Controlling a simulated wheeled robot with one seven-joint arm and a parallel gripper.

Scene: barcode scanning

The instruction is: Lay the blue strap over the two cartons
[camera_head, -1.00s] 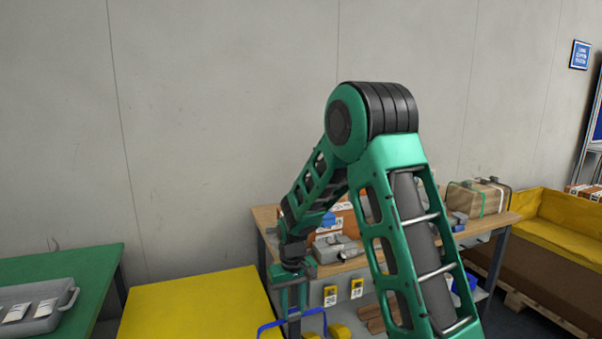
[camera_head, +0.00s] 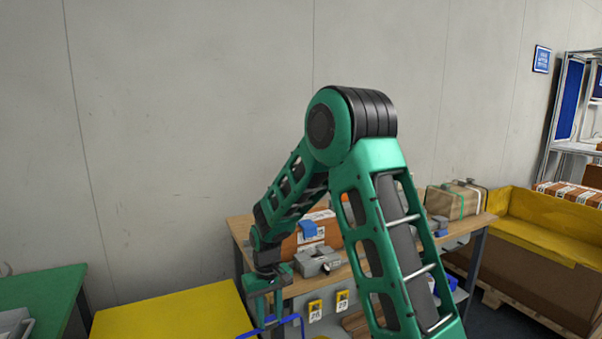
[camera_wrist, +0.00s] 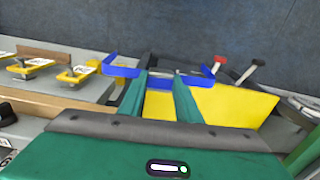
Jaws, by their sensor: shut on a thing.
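The blue strap (camera_wrist: 122,70) is a stiff, bent blue band. My gripper (camera_wrist: 160,78) is shut on it, with blue ends sticking out on both sides of the fingers. In the head view the strap (camera_head: 291,320) hangs in front of the workbench at the bottom edge, below my gripper (camera_head: 267,310). An orange-brown carton (camera_head: 325,232) with a white label stands on the bench, with a small blue piece on it. My arm partly hides it, and I cannot tell whether a second carton stands beside it. The strap is apart from the carton.
The wooden workbench (camera_head: 303,285) carries a grey device (camera_head: 318,260) and a brown box with a green band (camera_head: 455,201). A yellow table (camera_head: 170,312) and green table (camera_head: 40,290) stand left. A large yellow-lined bin (camera_head: 540,240) stands right.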

